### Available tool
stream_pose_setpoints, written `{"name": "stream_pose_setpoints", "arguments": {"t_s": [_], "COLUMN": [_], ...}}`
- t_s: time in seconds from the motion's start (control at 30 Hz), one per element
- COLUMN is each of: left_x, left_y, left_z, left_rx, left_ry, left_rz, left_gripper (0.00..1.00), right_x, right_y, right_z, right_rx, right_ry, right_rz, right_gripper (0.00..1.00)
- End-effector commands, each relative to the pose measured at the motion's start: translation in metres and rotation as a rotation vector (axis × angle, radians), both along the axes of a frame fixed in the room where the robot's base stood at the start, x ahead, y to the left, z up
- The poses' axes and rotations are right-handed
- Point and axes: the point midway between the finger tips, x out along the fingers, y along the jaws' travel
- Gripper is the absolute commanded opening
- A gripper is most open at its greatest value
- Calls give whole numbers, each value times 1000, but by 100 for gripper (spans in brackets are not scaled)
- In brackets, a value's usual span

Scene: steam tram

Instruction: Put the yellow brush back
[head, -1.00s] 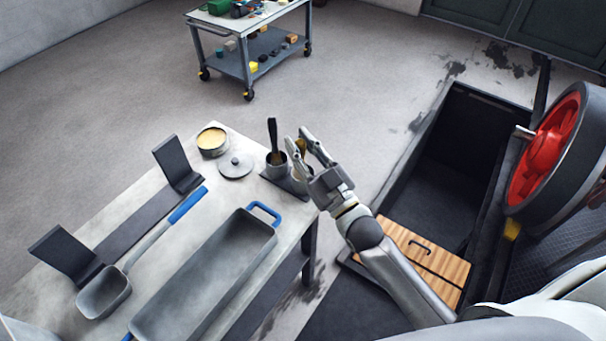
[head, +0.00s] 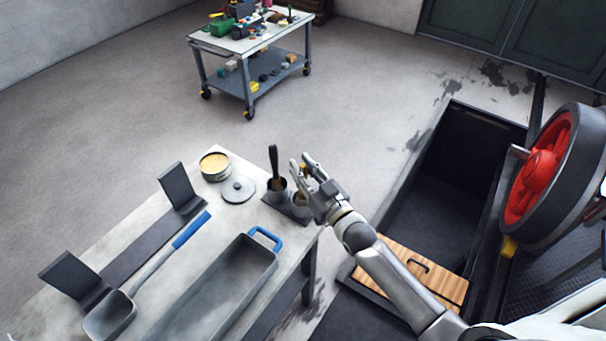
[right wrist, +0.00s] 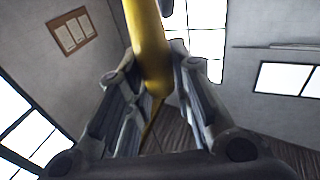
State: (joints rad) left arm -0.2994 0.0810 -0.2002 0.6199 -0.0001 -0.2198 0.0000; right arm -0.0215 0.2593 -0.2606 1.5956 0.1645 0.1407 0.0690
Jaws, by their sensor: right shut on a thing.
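My right gripper (head: 305,170) is shut on the yellow brush; the yellow handle (right wrist: 150,50) runs between the fingers in the right wrist view. In the head view only a small yellow bit shows between the fingers. The gripper is over the right cup (head: 300,207) of a two-cup holder (head: 276,202) at the table's far right corner. A dark-handled brush (head: 273,160) stands upright in the left cup (head: 277,189). The fingers hide the brush's lower end, so I cannot tell whether it is inside the right cup. My left gripper is not in view.
An open pit (head: 440,190) and a red wheel (head: 540,170) are at the right. A cart (head: 250,45) stands behind.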

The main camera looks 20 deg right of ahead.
Motion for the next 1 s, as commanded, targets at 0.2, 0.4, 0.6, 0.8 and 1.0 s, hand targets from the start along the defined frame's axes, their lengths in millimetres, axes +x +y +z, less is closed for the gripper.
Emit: {"name": "stream_pose_setpoints", "arguments": {"t_s": [0.2, 0.4, 0.6, 0.8, 1.0], "left_x": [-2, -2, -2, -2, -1], "left_y": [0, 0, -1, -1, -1], "left_z": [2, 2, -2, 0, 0], "left_rx": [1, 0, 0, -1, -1], "left_ry": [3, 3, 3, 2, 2], "left_rz": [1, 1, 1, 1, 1], "left_gripper": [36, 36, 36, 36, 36], "right_x": [0, 0, 0, 0, 0], "right_y": [0, 0, 0, 0, 0], "right_z": [-23, -24, -28, -27, -27], "right_rx": [-1, -1, -1, 0, 0], "right_ry": [1, -2, -1, 0, 0], "right_rz": [1, 1, 1, 0, 0], "right_gripper": [0, 0, 0, 43, 43]}}
